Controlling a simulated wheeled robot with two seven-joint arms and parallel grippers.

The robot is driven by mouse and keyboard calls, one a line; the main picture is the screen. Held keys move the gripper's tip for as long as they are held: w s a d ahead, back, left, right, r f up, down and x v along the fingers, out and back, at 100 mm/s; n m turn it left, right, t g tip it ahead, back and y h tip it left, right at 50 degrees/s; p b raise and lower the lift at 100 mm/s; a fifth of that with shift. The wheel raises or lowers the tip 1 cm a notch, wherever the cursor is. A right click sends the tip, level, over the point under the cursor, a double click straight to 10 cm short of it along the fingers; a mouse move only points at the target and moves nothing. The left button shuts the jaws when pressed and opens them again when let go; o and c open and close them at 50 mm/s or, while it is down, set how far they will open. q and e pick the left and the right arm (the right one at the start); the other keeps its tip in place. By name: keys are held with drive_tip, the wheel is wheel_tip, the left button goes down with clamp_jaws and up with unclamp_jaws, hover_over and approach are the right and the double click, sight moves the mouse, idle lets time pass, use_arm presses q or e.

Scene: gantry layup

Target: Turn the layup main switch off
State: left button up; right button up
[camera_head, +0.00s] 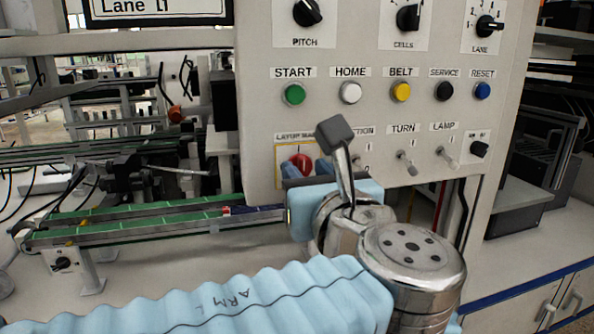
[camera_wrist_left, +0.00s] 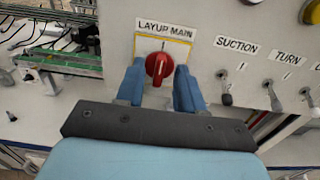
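The layup main switch is a red rotary knob (camera_wrist_left: 159,65) on a white plate with a yellow border, under the label LAYUP MAIN. Its grip bar stands about upright in the left wrist view. In the head view the knob (camera_head: 301,162) is partly hidden by my gripper. My left gripper (camera_wrist_left: 158,78) is open, with one blue finger on each side of the knob and a visible gap to it. In the head view the left gripper (camera_head: 307,170) is at the panel's lower left. I cannot tell whether the fingertips reach past the knob's front. My right gripper is not in view.
The SUCTION toggle (camera_wrist_left: 226,98) is close to the right of the knob, with the TURN toggle (camera_head: 407,162) and LAMP toggle (camera_head: 446,157) further right. Push buttons, such as green START (camera_head: 294,94), sit above. A green-topped conveyor (camera_head: 150,222) lies left of the panel.

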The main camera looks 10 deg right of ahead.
use_arm(q)
drive_tip(key=shift+w, duration=0.15)
clamp_jaws()
